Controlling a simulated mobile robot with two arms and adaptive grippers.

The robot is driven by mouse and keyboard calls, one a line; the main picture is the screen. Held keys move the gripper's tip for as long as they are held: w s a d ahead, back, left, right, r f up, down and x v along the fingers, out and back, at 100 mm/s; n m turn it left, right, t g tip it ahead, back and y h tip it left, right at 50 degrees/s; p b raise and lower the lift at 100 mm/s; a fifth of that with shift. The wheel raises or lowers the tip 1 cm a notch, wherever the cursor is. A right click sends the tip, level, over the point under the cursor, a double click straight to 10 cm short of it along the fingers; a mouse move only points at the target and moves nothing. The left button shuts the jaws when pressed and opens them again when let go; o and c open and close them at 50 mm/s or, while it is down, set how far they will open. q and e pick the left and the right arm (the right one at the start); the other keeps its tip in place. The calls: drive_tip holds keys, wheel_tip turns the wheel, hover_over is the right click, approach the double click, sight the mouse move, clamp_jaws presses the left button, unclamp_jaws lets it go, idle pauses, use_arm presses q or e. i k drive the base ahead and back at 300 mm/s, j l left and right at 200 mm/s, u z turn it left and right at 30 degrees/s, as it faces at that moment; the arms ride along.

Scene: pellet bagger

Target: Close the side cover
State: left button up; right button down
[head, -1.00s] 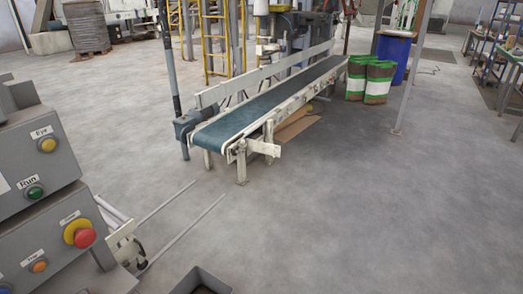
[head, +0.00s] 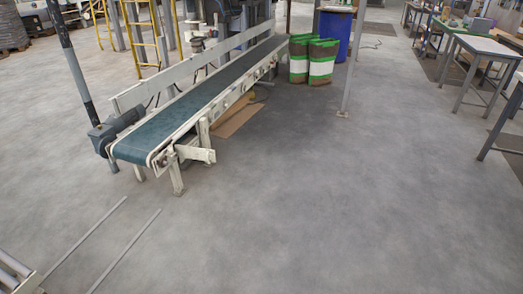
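No side cover can be made out for certain in the head view. A conveyor with a dark green belt (head: 190,105) and pale side rails runs from the lower left toward the back. A grey motor (head: 118,128) sits at its near left end. Neither of my grippers is in view, so their state does not show.
Green, white and brown bags (head: 313,62) stand by a blue barrel (head: 334,35) behind a grey post (head: 352,60). Work tables (head: 485,47) line the right. Rollers (head: 14,268) and two thin rails (head: 122,250) lie at lower left. The middle floor is clear.

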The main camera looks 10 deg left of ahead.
sight(198, 154)
drive_tip(key=i+l+u, duration=0.1)
drive_tip(key=i, duration=0.45)
drive_tip(key=i+l, duration=0.2)
drive_tip(key=i, duration=0.4)
drive_tip(key=i+l+u, duration=0.15)
drive_tip(key=i, duration=0.4)
